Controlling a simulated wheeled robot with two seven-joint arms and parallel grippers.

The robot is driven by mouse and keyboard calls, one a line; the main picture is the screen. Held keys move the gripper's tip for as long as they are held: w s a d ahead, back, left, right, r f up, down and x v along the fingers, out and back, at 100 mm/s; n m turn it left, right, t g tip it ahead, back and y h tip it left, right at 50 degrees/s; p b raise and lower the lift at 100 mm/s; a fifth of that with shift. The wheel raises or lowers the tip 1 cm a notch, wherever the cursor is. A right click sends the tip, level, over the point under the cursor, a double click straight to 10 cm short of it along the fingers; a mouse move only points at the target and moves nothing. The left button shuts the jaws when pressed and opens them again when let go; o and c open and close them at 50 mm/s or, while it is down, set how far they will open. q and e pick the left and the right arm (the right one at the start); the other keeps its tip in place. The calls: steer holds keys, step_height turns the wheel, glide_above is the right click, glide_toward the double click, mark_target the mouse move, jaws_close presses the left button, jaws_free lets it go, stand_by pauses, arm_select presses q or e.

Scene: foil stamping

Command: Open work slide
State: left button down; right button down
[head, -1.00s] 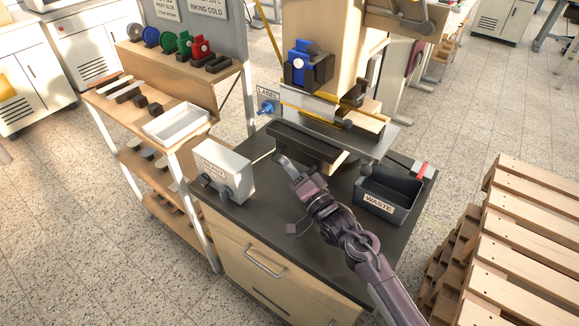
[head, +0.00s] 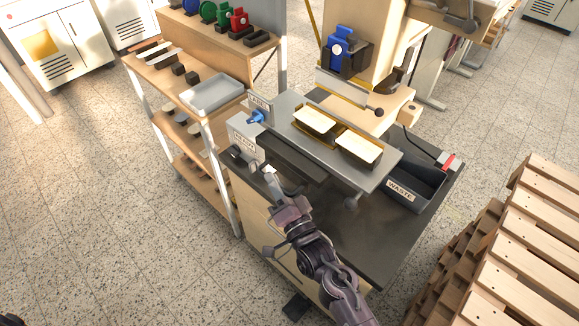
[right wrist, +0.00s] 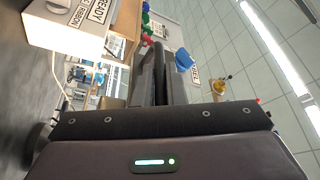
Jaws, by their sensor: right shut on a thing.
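The work slide (head: 372,182) is a grey plate that juts out over the dark bench top, in front of the press. Two nests with cream cards (head: 315,121) (head: 359,148) lie on it, clear of the press head. A dark bar (head: 295,160) runs along its front side. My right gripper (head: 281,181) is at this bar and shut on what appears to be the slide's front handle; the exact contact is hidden. The right wrist view shows its dark fingers (right wrist: 160,78) close together. My left gripper is out of view.
A white READY box (head: 244,138) stands left of the slide, partly hidden. A dark WASTE bin (head: 414,184) is at right, near the slide's end. A shelf with a white tray (head: 216,95) stands left. Pallets (head: 520,250) are at right.

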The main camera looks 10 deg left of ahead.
steer(key=shift+s+a+f, duration=0.15)
steer(key=shift+s+a, duration=0.35)
steer(key=shift+s, duration=0.15)
steer(key=c, duration=1.5)
jaws_free()
steer(key=shift+s, duration=0.15)
steer(key=b+v, duration=0.1)
steer(key=v, duration=0.6)
steer(key=shift+s+d, duration=0.2)
steer(key=shift+s, duration=0.15)
